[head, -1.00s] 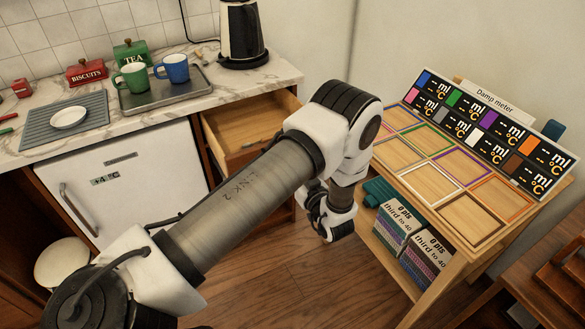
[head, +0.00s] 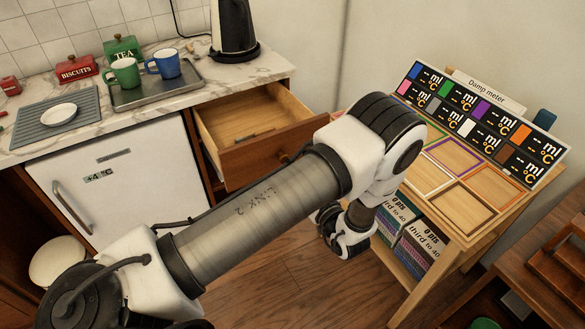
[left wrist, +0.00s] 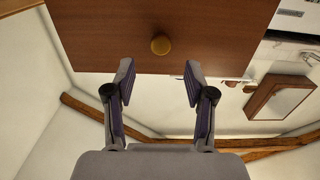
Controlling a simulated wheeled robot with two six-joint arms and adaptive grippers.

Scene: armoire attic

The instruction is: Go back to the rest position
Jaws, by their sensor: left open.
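My left arm comes in from the left of the head view and reaches across the middle. Its gripper (head: 338,236) hangs low between the open drawer (head: 250,115) and the wooden stand. In the left wrist view the two fingers (left wrist: 158,80) are apart with nothing between them. Beyond them is a brown wooden front with a round brass-coloured knob (left wrist: 160,44); the fingers look clear of the knob. The drawer is pulled out under the worktop and looks mostly empty. My right gripper is not in view.
The worktop (head: 210,100) carries a tray (head: 157,92) with green and blue mugs, tins, a kettle (head: 234,30) and a plate on a mat. The stand (head: 440,205) with a Damp meter board (head: 485,120) is close right of my arm. Wooden floor lies below.

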